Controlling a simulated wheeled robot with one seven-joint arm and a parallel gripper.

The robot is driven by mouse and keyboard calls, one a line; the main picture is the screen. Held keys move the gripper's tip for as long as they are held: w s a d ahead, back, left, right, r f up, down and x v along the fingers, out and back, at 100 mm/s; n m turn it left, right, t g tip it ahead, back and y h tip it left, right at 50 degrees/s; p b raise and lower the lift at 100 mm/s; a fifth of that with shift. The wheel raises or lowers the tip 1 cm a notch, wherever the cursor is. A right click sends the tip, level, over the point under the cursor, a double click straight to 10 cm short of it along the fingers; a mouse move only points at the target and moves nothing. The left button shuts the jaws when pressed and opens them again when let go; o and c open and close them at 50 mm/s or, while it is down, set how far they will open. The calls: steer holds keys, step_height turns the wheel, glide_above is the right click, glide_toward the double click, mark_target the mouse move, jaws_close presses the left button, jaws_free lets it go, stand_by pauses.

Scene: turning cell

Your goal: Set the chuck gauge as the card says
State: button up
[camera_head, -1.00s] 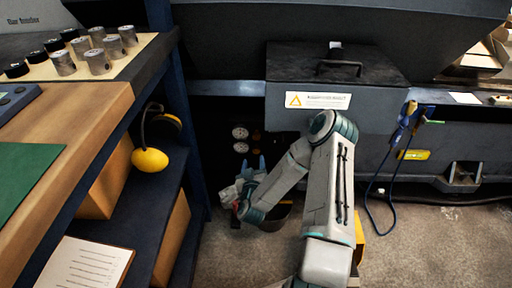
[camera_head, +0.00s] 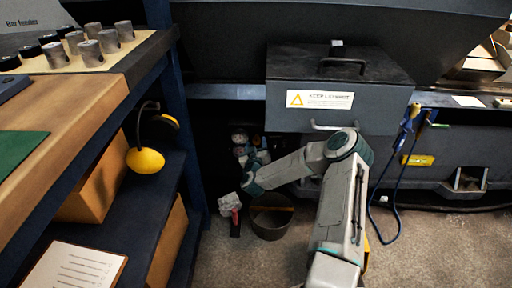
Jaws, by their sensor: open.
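Two or more small round gauges sit in the dark recess under the machine's lidded box; the upper gauge (camera_head: 239,138) shows, and the one below is partly covered. Which is the chuck gauge I cannot tell, and the dials are too small to read. My gripper (camera_head: 262,146) is up in the recess just right of the gauges, pointing away from the camera. It looks empty and is open; whether it touches a knob I cannot tell. A printed sheet on a board (camera_head: 75,268) lies at the lower left, its text unreadable; whether it is the card is unclear.
A lidded box (camera_head: 340,85) with a warning label overhangs my forearm. A blue hose (camera_head: 385,185) hangs at the right.

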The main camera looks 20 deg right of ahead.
steer(key=c, duration=1)
steer(key=shift+a+f, duration=0.1)
